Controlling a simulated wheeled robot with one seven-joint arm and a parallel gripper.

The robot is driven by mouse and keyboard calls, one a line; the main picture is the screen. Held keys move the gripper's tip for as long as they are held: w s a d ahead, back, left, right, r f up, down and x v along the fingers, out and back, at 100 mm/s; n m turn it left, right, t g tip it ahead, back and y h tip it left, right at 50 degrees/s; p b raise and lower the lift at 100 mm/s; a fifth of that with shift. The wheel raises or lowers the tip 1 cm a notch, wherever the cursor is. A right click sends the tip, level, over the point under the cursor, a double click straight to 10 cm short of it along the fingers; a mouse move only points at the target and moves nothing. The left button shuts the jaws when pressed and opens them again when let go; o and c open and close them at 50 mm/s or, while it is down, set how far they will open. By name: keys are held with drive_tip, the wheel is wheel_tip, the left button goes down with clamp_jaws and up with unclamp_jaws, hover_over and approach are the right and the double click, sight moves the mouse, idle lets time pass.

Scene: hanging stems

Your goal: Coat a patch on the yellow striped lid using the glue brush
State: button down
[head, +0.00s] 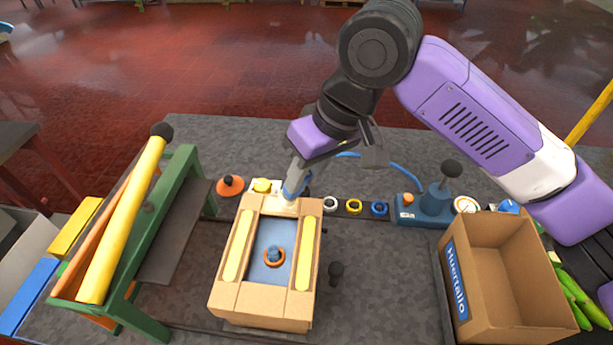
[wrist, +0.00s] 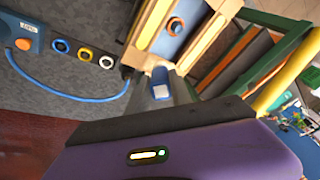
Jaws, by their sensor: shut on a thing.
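The lid (head: 230,298) is a tan cardboard piece with two yellow stripes and a blue middle bearing a small blue and orange knob. It lies on the grey table at center in the head view and shows at the top of the wrist view (wrist: 151,22). My gripper (head: 298,182) is shut on the glue brush (head: 292,188), whose blue handle also shows in the wrist view (wrist: 160,82). The brush points down over the lid's far end, where a pale cream area shows. I cannot tell whether the bristles touch it.
A green rack (head: 183,190) with a yellow roller stands left. An orange disc (head: 230,186) and white, yellow and blue rings lie behind the lid. A blue device (head: 425,211) with a hose and an open cardboard box (head: 455,300) are right. A dark knob (head: 336,270) stands beside the lid.

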drive_tip(key=shift+r+p, duration=1.85)
drive_tip(key=shift+r, duration=0.35)
drive_tip(key=shift+b, duration=0.55)
